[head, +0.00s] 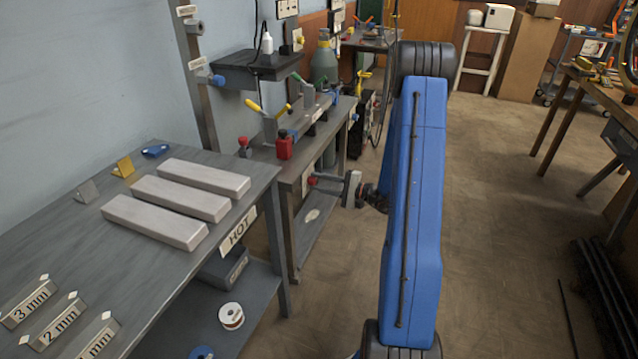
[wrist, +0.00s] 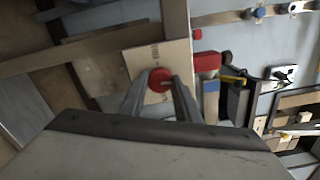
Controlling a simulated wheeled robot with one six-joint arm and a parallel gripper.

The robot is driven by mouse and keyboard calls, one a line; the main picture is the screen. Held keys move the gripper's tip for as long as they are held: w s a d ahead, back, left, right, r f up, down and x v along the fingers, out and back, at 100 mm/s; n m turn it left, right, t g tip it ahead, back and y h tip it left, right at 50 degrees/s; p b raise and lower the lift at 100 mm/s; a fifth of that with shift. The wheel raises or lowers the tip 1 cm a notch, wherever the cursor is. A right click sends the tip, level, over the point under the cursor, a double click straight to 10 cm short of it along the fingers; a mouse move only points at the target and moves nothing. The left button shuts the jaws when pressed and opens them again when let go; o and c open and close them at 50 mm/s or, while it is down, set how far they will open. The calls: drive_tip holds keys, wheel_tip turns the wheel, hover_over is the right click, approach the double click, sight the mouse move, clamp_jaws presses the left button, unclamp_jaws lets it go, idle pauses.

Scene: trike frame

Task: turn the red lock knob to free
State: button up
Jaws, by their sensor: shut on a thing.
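The red lock knob (wrist: 160,76) sits between the two fingertips of my gripper (wrist: 161,84) in the wrist view, in front of a pale label plate (wrist: 174,53) whose text I cannot read. My gripper is shut on the knob. In the head view the knob (head: 311,181) shows as a small red spot on the front of the far bench, with my gripper (head: 318,179) reaching it from the right. The knob's pointer and its turn angle are too small to tell.
A near grey table (head: 75,195) with a HOT sign carries pale metal bars (head: 180,198) and size-marked blocks. The bench above the knob holds clamps and a red bottle (head: 284,147). Open floor (head: 500,210) lies to the right of my blue arm.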

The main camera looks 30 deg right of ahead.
drive_tip(key=n, duration=0.5)
drive_tip(key=shift+n, duration=0.3)
drive_tip(key=n, duration=0.4)
drive_tip(key=shift+s+f, duration=0.1)
drive_tip(key=n, duration=0.9)
drive_tip(key=shift+n, duration=0.3)
drive_tip(key=o, duration=1)
drive_tip(key=shift+n, duration=0.3)
drive_tip(key=shift+o, duration=0.2)
